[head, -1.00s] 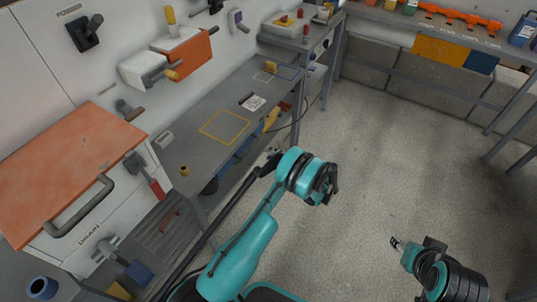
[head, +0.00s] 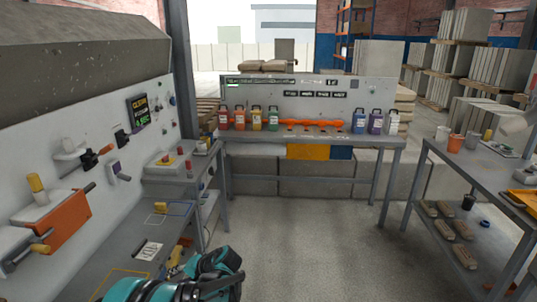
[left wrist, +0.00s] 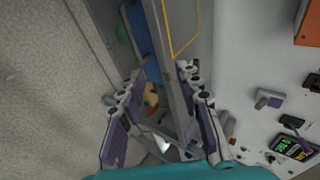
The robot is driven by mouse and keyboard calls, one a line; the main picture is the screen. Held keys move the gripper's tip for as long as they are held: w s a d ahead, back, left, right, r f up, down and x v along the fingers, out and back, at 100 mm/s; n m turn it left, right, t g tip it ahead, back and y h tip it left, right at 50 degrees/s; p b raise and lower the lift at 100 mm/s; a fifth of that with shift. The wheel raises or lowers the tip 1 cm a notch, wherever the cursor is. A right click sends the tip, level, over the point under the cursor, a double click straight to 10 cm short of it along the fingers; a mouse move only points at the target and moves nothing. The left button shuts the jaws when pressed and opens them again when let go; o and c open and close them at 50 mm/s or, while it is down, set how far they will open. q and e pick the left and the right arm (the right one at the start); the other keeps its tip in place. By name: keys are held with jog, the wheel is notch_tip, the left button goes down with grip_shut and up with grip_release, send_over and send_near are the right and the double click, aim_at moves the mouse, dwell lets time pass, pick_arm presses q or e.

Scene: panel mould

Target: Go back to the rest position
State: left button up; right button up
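My left arm comes in at the bottom of the head view, teal and black, beside the left workbench. Its gripper (head: 178,262) is partly hidden by the wrist and cut off by the low edge of the picture. In the left wrist view the two purple-grey fingers of my left gripper (left wrist: 162,73) stand apart with nothing held between them. The bench's grey edge shows beyond the fingertips. My right arm and right gripper are not in either view now.
The left workbench (head: 108,254) and its control wall (head: 97,151) are close to my left arm. A back bench (head: 258,139) carries several coloured bottles. A right table (head: 488,165) holds cups. The concrete floor (head: 310,240) between them is clear.

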pick_arm(q)
jog(key=s+d+r+t+h, duration=0.1)
jog(key=s+d+r+h, duration=0.2)
jog(key=s, duration=0.6)
jog(key=s+d+r+n+t+h, duration=0.1)
jog(key=s+d+r+h, duration=0.1)
jog(key=s+d, duration=0.3)
jog(key=s+d+r+n+t+h, duration=0.1)
jog(key=s+d+r+t+h, duration=0.1)
jog(key=s, duration=1.1)
jog(key=d+r+h, duration=0.1)
jog(key=d+h, duration=0.1)
jog(key=h, duration=0.1)
jog(key=shift+d+r, duration=0.15)
jog(key=shift+r, duration=0.2)
